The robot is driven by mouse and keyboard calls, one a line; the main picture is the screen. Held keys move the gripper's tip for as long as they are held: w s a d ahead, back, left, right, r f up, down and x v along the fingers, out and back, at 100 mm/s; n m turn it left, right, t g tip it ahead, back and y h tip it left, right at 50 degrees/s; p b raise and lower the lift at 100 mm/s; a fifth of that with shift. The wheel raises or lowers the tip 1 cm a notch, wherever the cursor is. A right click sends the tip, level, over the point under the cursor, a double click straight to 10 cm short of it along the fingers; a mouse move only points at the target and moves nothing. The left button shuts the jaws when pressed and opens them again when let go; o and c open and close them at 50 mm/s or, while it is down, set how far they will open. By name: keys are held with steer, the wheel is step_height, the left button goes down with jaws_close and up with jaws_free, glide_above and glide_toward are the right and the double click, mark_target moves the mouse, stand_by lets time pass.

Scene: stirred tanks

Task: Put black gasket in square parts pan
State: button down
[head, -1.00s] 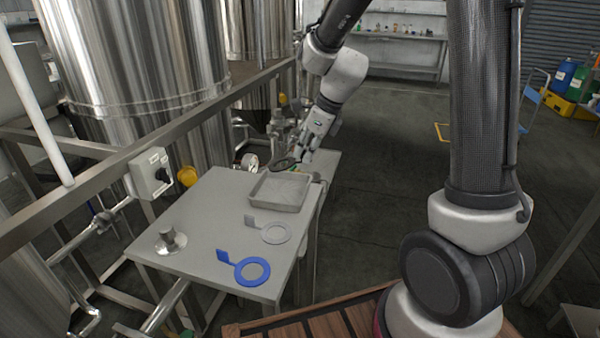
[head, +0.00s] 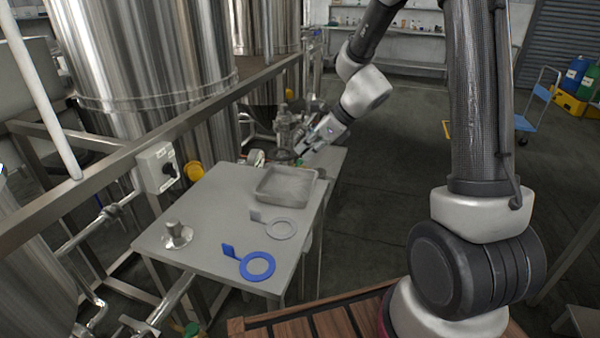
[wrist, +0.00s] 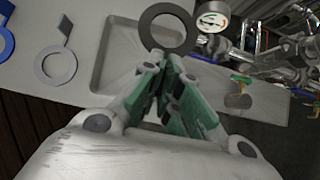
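My gripper (head: 302,152) is beyond the far edge of the square parts pan in the head view. In the wrist view my gripper (wrist: 165,68) has its green-padded fingers closed together. The black gasket (wrist: 145,30), a dark grey ring, sticks out past the fingertips; its gripped part is hidden between them. In the head view the gasket is hard to make out. The square parts pan (head: 287,185) is a shallow grey tray on the table, with nothing visible inside. In the wrist view the pan (wrist: 112,62) lies below and left of the gasket.
On the grey table (head: 205,215) lie a light grey gasket (head: 280,229) and a blue gasket (head: 257,266), both with tabs. A metal fitting (head: 176,235) stands at the left. Pipework and valves (head: 287,125) are close behind my gripper. A rail and control box (head: 157,167) border the left side.

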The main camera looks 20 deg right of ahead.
steer(key=shift+f, duration=3)
steer(key=shift+f, duration=0.15)
steer(key=shift+f, duration=0.45)
steer(key=c, duration=1.6)
jaws_free()
steer(key=shift+c, duration=0.2)
